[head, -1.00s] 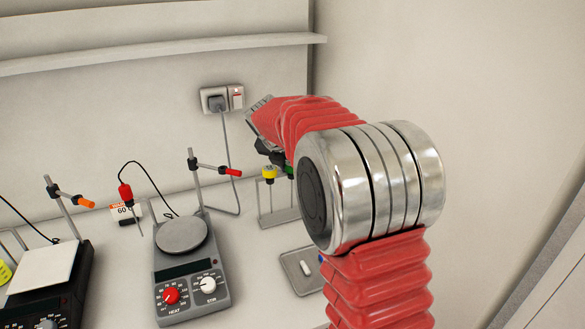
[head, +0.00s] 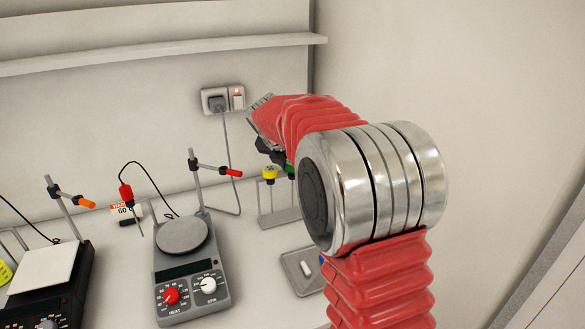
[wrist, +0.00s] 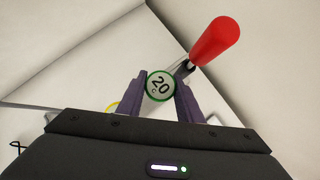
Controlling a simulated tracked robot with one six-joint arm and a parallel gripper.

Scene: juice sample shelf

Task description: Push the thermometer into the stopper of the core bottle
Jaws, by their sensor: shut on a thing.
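My gripper (wrist: 160,92) is shut on a round, green-rimmed head marked 20 °C (wrist: 160,85), which looks like the thermometer's top seen end-on. Its stem is hidden below the head. In the head view, my dark gripper (head: 270,152) is mostly behind my red arm, and a bit of green (head: 290,170) shows beneath it. A yellow-topped piece (head: 270,173) stands just left of the green one, at a grey rack (head: 279,217). I cannot pick out the core bottle or its stopper.
A red rod end (wrist: 215,40) is close to the held head in the wrist view. A hotplate stirrer (head: 188,265) with a stand and red-tipped clamp (head: 233,172) is left of my arm. A small tray (head: 302,270) lies in front of the rack. A wall shelf (head: 160,53) runs behind.

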